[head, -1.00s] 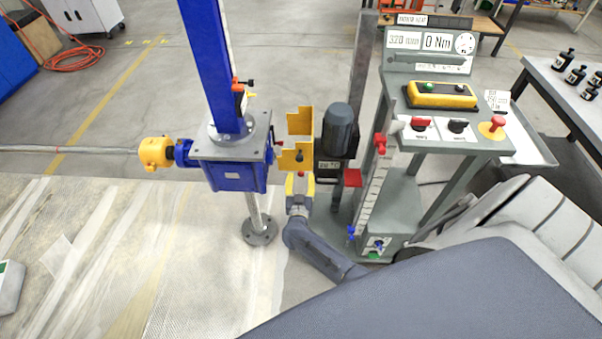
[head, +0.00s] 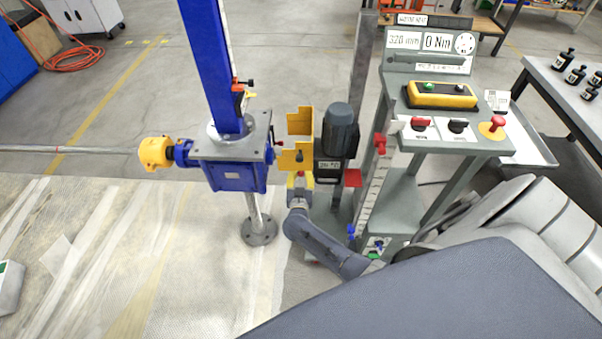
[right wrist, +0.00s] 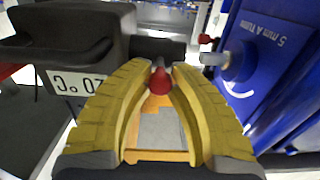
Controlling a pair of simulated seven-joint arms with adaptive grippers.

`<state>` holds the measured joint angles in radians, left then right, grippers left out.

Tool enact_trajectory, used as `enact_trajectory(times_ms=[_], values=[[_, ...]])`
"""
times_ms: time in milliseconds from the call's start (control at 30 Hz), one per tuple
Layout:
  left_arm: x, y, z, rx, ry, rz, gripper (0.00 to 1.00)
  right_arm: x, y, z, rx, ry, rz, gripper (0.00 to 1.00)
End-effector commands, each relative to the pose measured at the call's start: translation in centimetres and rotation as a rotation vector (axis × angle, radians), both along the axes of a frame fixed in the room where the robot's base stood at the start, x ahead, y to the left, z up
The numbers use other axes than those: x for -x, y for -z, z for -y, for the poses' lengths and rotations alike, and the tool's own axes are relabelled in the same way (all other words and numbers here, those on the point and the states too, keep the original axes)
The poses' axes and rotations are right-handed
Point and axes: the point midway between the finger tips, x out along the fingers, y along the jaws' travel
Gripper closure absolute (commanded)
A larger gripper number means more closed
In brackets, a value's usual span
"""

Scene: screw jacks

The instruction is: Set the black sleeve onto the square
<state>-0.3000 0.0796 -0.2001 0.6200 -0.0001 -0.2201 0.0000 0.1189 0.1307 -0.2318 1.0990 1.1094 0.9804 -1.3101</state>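My right gripper (right wrist: 163,75) has yellow fingers standing apart around a red ball knob (right wrist: 160,80); a narrow gap shows on the knob's right side. In the head view this gripper (head: 299,177) is just below the yellow bracket (head: 299,125), between the blue jack gearbox (head: 232,176) and the dark motor (head: 340,128). A black cylinder (right wrist: 158,48), possibly the sleeve, lies beyond the fingertips between motor and gearbox. A silver shaft end (right wrist: 214,59) sticks out of the gearbox; I cannot tell whether it is square. My left gripper is not in view.
A grey control stand (head: 455,145) with buttons and gauges is at the right. A red plate (head: 352,178) is below the motor. A yellow coupling (head: 155,152) is on the gearbox's left side. A second red knob (right wrist: 205,39) is near the shaft end.

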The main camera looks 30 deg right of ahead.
Motion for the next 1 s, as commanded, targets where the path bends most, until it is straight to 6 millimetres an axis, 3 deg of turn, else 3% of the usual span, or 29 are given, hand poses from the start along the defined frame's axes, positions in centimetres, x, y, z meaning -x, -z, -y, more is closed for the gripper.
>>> enact_trajectory(times_ms=[133, 633, 1000], values=[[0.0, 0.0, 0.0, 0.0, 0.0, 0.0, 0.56, 0.0, 0.0, 0.0, 0.0, 0.0, 0.0, 1.0], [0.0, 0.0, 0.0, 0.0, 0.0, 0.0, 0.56, -0.1, 0.0, -0.2, 0.0, 0.0, 0.001, 1.0], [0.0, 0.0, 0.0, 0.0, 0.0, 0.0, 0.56, -3.4, -0.1, -4.8, -0.002, -0.001, 0.003, 1.0]])
